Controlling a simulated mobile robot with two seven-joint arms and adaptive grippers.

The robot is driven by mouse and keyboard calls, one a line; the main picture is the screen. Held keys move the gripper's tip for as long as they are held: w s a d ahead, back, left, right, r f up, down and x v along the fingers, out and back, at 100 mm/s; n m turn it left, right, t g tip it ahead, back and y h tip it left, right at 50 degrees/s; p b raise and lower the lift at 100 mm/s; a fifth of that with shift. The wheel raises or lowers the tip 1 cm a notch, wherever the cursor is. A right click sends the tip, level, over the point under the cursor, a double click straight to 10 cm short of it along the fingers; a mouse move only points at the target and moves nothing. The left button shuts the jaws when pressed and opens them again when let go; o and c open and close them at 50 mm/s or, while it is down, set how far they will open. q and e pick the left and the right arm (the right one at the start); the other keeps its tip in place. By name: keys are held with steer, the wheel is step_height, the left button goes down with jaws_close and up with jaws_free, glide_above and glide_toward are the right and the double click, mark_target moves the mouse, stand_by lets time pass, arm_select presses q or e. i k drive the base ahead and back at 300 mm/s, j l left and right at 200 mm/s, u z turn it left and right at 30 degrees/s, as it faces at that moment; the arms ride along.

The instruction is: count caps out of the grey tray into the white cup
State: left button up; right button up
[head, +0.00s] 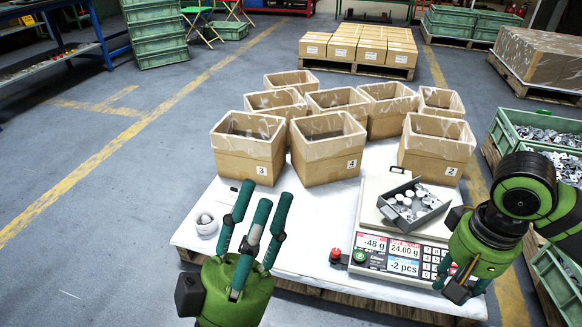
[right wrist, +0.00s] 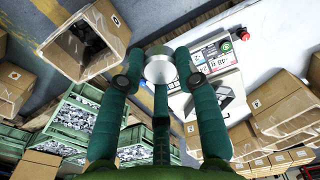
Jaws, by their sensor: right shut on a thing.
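The grey tray (head: 428,217) sits tilted on the scale's plate with several white caps (head: 404,199) in it. The white cup (head: 207,226) stands at the left of the white table, with something pale inside that I cannot make out. My left gripper (head: 264,197) is open and empty, its fingers spread just right of the cup. My right gripper (head: 462,284) is at the table's right front, right of the scale's keypad.
The scale (head: 398,260) shows -48 g, 24.00 g and -2 pcs. A red button (head: 335,255) stands left of it. Several numbered cardboard boxes (head: 327,172) line the table's back. Green crates of metal parts (head: 545,135) stand at the right. The table's middle is clear.

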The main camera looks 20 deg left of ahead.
mark_target(209, 231)
steer(key=z, duration=0.4)
steer(key=k+j+z, duration=0.1)
steer(key=z, duration=0.75)
steer(key=k+j, duration=0.1)
steer(key=j, duration=1.3)
steer(key=k+j, duration=0.15)
steer(key=j, duration=0.55)
steer(key=k+j, duration=0.1)
steer(key=j, duration=1.3)
steer(key=k+j, duration=0.15)
steer(key=j, duration=0.55)
steer(key=k+j, duration=0.1)
steer(key=j, duration=0.65)
steer(key=z, duration=0.05)
